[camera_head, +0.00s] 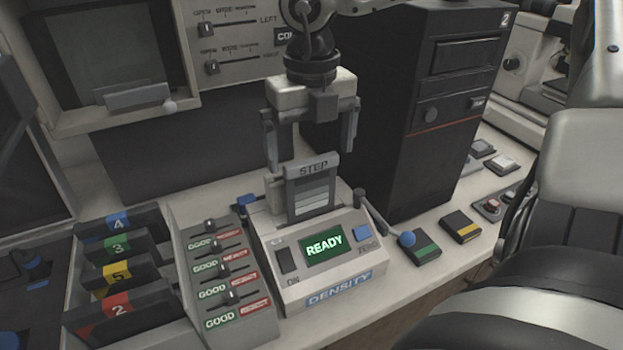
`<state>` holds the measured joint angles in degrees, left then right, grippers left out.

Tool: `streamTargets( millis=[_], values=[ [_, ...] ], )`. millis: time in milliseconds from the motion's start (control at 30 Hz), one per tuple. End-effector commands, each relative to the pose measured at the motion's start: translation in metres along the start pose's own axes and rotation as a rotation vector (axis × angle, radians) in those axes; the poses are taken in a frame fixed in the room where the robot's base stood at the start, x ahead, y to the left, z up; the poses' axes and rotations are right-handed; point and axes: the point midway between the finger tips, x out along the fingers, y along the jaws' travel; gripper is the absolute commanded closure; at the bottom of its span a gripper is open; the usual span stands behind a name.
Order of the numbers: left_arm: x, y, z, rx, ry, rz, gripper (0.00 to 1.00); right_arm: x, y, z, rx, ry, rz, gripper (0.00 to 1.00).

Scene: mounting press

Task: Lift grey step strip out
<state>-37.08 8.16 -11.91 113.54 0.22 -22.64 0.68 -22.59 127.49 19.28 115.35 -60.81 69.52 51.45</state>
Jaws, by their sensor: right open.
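The grey step strip (312,192), labelled STEP and with lighter bands on its face, stands upright at the back of the density meter (335,272). The meter's green screen reads READY. My right gripper (311,157) points down just above the strip. Its two fingers are wide apart, one to each side of the strip's top edge, with visible gaps, and it holds nothing. The strip's lower end is hidden by the meter's housing. My left gripper does not show.
A panel of GOOD and REJECT sliders (225,272) and a rack of numbered slots (118,272) are on the left. A tall dark cabinet (425,110) stands close behind right. Green and yellow striped blocks lie at right.

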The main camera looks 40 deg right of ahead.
Motion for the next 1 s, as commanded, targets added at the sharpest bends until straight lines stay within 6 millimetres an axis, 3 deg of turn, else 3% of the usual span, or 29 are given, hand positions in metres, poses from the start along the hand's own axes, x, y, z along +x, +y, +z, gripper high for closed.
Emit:
streamTargets(
  millis=[300, 367, 500, 567, 833, 1000],
  values=[
    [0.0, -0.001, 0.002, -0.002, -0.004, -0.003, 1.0, 0.009, 0.0, 0.0, 0.001, 0.0, 0.001, 0.0],
    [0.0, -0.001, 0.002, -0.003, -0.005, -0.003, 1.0, 0.008, 0.0, 0.0, 0.001, 0.0, 0.001, 0.14],
    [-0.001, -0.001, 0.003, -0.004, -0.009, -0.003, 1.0, 0.008, 0.0, 0.0, 0.0, 0.0, 0.0, 0.53],
    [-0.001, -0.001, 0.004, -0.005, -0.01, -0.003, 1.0, 0.008, 0.0, 0.0, 0.0, 0.0, 0.0, 0.61],
    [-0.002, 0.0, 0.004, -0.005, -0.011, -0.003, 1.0, 0.005, 0.0, 0.0, 0.0, -0.002, 0.0, 0.61],
    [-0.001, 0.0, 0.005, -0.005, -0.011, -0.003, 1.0, -0.008, 0.0, 0.001, 0.001, -0.005, 0.0, 0.61]
  ],
)
